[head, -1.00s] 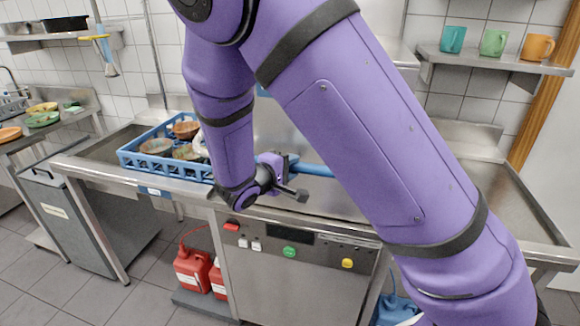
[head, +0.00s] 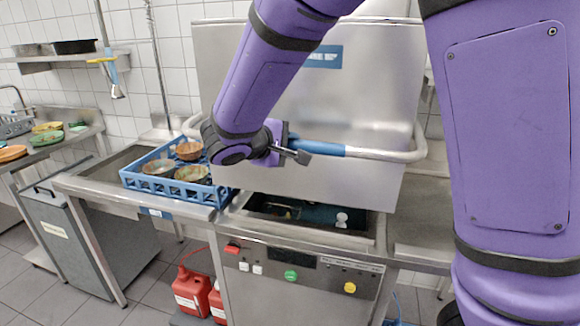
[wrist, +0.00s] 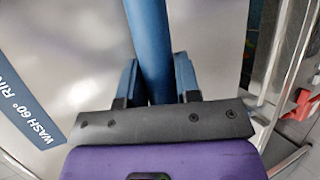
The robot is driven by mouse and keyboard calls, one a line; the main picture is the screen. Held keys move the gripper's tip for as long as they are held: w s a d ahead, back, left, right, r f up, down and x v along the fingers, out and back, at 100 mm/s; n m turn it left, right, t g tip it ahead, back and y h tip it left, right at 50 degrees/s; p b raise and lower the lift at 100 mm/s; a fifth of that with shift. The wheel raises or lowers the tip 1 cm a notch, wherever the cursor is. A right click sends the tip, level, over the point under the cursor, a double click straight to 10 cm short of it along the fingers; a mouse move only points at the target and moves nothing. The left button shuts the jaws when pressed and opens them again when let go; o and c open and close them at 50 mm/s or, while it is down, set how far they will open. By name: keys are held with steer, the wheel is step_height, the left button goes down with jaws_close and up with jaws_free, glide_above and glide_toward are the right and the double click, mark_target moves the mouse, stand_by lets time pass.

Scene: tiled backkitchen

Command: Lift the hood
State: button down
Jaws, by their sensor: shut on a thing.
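The hood (head: 360,100) is a big steel box on the dishwasher, with a blue label on its front. It is raised above the machine's rim, and a dark opening (head: 310,214) shows beneath it. A bar handle (head: 385,155) with a blue grip sleeve (head: 318,147) runs across its front. My gripper (head: 283,147) is at the left part of the blue sleeve. In the wrist view, my gripper's two dark blue fingers (wrist: 158,82) stand on either side of the blue sleeve (wrist: 149,38), shut on it.
A blue rack (head: 150,190) with several bowls stands on the left counter, close to the hood's left side. The control panel (head: 300,271) is below the opening. Red canisters (head: 190,290) stand on the floor. A steel counter (head: 420,225) lies to the right.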

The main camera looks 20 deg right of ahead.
step_height(320, 180, up, 28)
steer(key=w+d+g+y, duration=0.2)
steer(key=shift+w+n, duration=0.25)
steer(key=shift+n, duration=0.15)
steer(key=c, duration=0.8)
jaws_free()
steer(key=shift+f, duration=0.1)
steer(key=shift+f, duration=0.1)
steer(key=shift+a, duration=0.1)
